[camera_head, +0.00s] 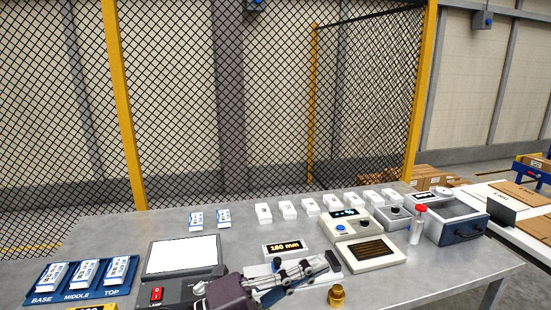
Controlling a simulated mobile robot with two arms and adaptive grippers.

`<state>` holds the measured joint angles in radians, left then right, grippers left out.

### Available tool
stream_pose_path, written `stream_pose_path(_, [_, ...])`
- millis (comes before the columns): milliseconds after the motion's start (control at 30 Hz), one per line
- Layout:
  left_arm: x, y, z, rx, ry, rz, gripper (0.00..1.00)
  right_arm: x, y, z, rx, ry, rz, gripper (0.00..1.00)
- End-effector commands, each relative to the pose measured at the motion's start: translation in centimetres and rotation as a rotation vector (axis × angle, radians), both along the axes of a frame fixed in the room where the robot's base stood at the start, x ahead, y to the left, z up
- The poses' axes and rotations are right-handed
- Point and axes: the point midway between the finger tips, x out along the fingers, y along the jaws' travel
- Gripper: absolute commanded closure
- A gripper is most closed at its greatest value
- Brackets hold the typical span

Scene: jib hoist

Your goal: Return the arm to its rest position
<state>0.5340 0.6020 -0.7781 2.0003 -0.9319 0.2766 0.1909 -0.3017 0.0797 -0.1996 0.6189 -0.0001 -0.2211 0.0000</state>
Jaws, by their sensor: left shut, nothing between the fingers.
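My left gripper (318,265) shows at the bottom middle of the head view, its dark body low over the front of the grey table (150,225). Its fingers are shut with nothing between them and point right, towards the beige device. It hides part of the table and the things behind it. My right gripper does not show.
A lit panel (182,255) with a red lamp switch is left of the gripper. A blue tray (105,290) holds cards at far left. A "160 mm" display (284,248), a beige device (365,252), a brass weight (336,295) and a red-capped bottle (416,228) stand nearby. Several white boxes line the back.

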Motion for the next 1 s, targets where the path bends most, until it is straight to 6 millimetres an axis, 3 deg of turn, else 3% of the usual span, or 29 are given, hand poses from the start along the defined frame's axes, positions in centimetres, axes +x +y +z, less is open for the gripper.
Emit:
stream_pose_path(133, [3.4,4.4,1.3,-0.290,0.237,0.233,1.00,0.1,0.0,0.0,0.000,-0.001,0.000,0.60])
stream_pose_path(233, [5.6,8.7,-0.6,-0.444,0.425,0.409,1.00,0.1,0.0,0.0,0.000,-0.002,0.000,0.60])
stream_pose_path(367, [6.9,14.7,-6.3,-0.593,0.697,0.648,1.00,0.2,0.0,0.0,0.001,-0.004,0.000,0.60])
stream_pose_path(467, [5.9,18.9,-12.4,-0.668,0.926,0.831,1.00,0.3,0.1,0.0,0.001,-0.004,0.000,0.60])
stream_pose_path(567, [3.0,22.2,-18.8,-0.705,1.151,1.000,1.00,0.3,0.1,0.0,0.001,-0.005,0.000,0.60])
stream_pose_path(700, [-3.2,25.1,-26.6,-0.705,1.449,1.202,1.00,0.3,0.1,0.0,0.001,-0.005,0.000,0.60])
stream_pose_path(800, [-8.0,26.2,-30.5,-0.682,1.626,1.311,1.00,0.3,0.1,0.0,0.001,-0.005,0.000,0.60])
stream_pose_path(1000, [-16.5,26.8,-35.0,-0.611,1.899,1.459,1.00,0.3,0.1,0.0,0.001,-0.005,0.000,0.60])
